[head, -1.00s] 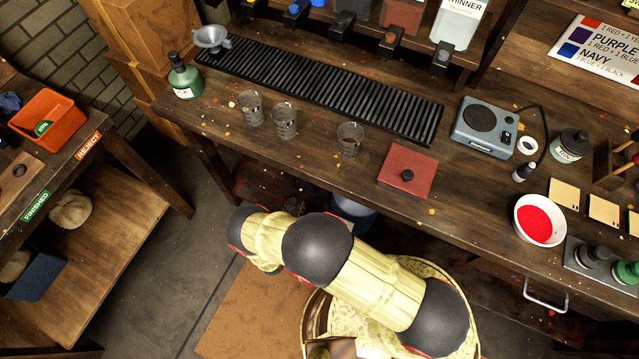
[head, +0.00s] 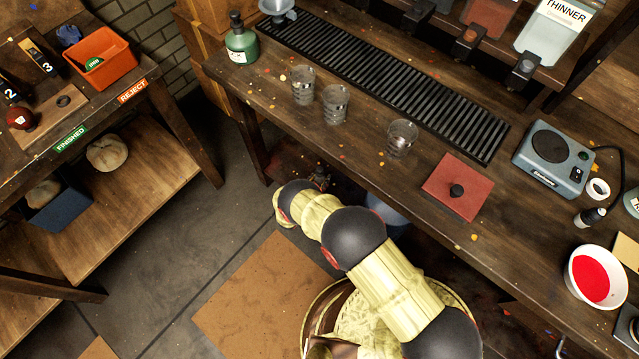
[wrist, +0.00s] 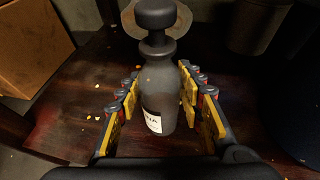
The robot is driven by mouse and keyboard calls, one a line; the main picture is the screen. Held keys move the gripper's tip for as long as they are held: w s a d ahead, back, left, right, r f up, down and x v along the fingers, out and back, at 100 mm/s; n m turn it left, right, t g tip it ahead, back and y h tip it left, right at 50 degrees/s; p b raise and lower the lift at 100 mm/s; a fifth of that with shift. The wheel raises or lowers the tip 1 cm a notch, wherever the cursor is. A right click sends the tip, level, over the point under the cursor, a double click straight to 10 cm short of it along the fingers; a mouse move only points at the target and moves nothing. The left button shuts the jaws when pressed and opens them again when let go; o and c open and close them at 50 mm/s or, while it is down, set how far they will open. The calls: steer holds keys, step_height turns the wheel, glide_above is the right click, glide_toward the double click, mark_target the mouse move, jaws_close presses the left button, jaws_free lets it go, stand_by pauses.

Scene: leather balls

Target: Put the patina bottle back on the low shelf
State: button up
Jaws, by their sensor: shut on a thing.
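The patina bottle (wrist: 158,85) is dark with a black stopper and a white label, of which the letters "NA" show. It stands upright in the wrist view between the yellow-padded fingers of my gripper (wrist: 160,98), which is shut on it. Below it lies a dark, paint-flecked wooden surface (wrist: 75,100), likely the low shelf; I cannot tell whether the bottle touches it. In the head view my arm reaches in under the bench's front edge, and the bottle is hidden there.
In the wrist view a cardboard box (wrist: 32,45) stands at the left, a round pale object (wrist: 130,18) behind the bottle, and a dark container (wrist: 258,25) at the right. The bench (head: 370,175) overhead carries glasses, a green bottle (head: 241,45) and a red slab (head: 458,187).

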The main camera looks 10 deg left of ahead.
steer(key=shift+w+a+f, duration=0.1)
steer(key=shift+w+f, duration=0.1)
steer(key=shift+w, duration=0.05)
steer(key=shift+w+a+f+b, duration=0.1)
steer(key=shift+w+f+b, duration=0.1)
steer(key=shift+f+b, duration=1.15)
steer(key=shift+f+p, duration=0.45)
steer(key=shift+f, duration=0.1)
steer(key=o, duration=1.2)
